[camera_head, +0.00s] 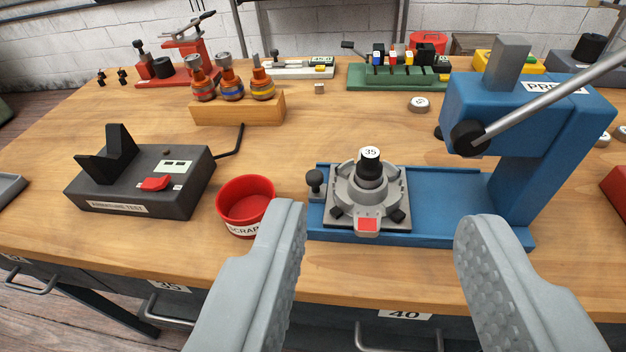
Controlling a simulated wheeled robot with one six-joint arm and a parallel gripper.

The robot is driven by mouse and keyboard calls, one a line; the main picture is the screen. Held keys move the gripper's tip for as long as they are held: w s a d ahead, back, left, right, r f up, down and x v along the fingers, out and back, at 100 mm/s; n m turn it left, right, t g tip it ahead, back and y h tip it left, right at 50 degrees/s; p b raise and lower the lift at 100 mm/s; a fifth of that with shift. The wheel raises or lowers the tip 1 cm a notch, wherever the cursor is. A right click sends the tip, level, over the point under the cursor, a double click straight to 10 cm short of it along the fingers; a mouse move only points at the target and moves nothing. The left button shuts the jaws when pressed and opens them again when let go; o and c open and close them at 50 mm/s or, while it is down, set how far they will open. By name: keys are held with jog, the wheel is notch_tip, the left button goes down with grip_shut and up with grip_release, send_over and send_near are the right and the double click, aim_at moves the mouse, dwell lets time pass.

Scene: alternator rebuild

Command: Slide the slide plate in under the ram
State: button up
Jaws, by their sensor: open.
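The slide plate (340,217) is a grey square plate on the left part of the blue press base (450,185). It has a dark round knob (315,182) at its left edge. A grey housing with a black cylinder marked 35 (371,165) sits on the plate. The ram (507,62) is a grey block in the top of the blue press head (500,115). The plate lies left of the head, not beneath it. My gripper (380,225) is open and empty, its two grey fingers in front of the base, nearer the camera.
A red scrap cup (245,203) stands just left of the press base. A dark armature tester (142,180) is further left. The press lever (550,98) slants up to the right. Bare wood lies between.

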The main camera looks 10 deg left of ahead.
jog(key=w+a+r+m+g, duration=0.1)
jog(key=w+a+g, duration=0.2)
jog(key=w+g, duration=0.65)
jog(key=m+g, duration=0.1)
jog(key=g, duration=0.4)
send_over(316, 174)
jog(key=shift+g, duration=0.25)
notch_tip(316, 174, down, 18)
jog(key=shift+a+f, duration=0.1)
jog(key=shift+a, duration=0.05)
jog(key=shift+c, duration=0.4)
grip_shut()
